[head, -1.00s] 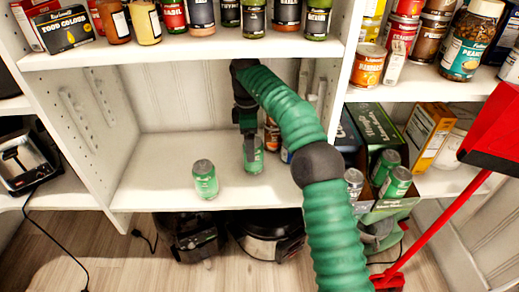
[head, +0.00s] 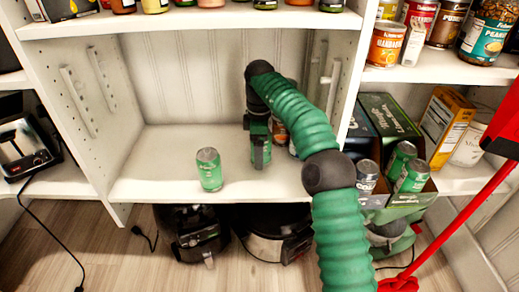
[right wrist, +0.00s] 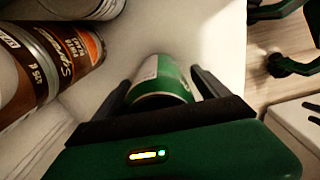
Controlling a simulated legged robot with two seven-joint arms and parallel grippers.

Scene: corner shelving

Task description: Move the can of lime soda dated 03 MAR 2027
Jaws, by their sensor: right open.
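A green soda can with a silver top (head: 210,170) stands upright on the middle shelf. My right gripper (head: 260,153) points down on that shelf, to the right of this can. A second green can sits between its open fingers; it shows in the right wrist view (right wrist: 162,82) with a finger on either side, partly hidden by the gripper (right wrist: 158,97). The date on either can cannot be read. More green cans (head: 412,177) stand in an open carton at the lower right. My left gripper is not in view.
Brown-labelled containers (right wrist: 50,62) are close to my right gripper, behind it on the shelf. The left part of the middle shelf (head: 150,180) is clear. Side panels bound the bay, and a red-handled tool (head: 455,225) leans at right.

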